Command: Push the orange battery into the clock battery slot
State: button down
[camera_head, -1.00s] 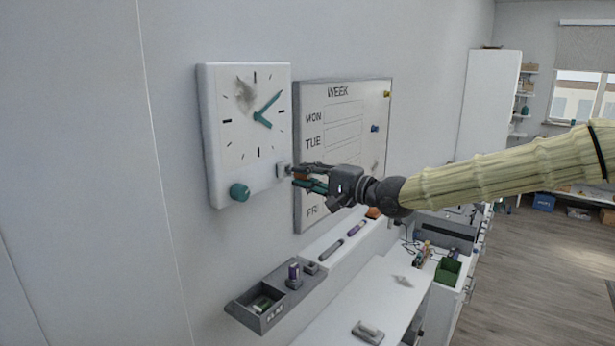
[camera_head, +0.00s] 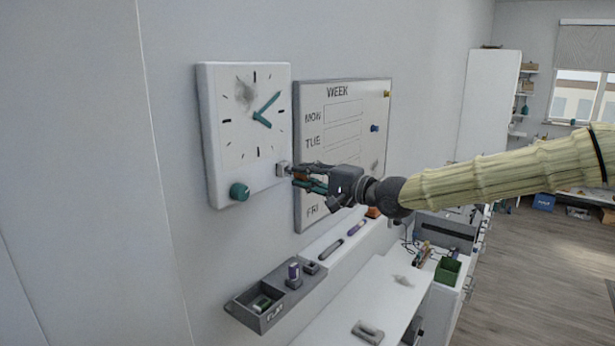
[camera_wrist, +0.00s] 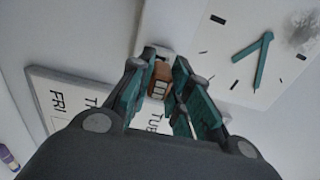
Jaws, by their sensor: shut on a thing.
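The white clock (camera_head: 235,140) hangs on the wall, with teal hands and a teal knob (camera_head: 239,191) at its lower left. A small grey battery slot (camera_head: 283,169) sits at its lower right edge. My gripper (camera_head: 296,174) is shut on the orange battery (camera_head: 301,175), right beside the slot. In the wrist view the orange battery (camera_wrist: 160,79) is between the teal fingers of my gripper (camera_wrist: 164,88), its far end close to the slot at the clock's edge (camera_wrist: 149,53). Whether the battery's tip is inside the slot cannot be told.
A whiteboard (camera_head: 340,100) with weekday words hangs right behind my gripper. Free air lies in front of the clock.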

jog(key=shift+w+a+f, duration=0.15)
jog(key=shift+w+a, duration=0.05)
jog(key=shift+a, duration=0.1)
dwell(0.9)
jog(key=shift+s+d, duration=0.1)
jog(key=shift+d, duration=0.05)
jog(key=shift+s+d, duration=0.1)
jog(key=shift+d, duration=0.1)
jog(key=shift+r, duration=0.3)
dwell(1.1)
jog(key=shift+w+a, duration=0.3)
jog(key=shift+a, duration=0.05)
dwell(0.7)
jog(key=shift+s+d, duration=0.25)
jog(key=shift+d, duration=0.15)
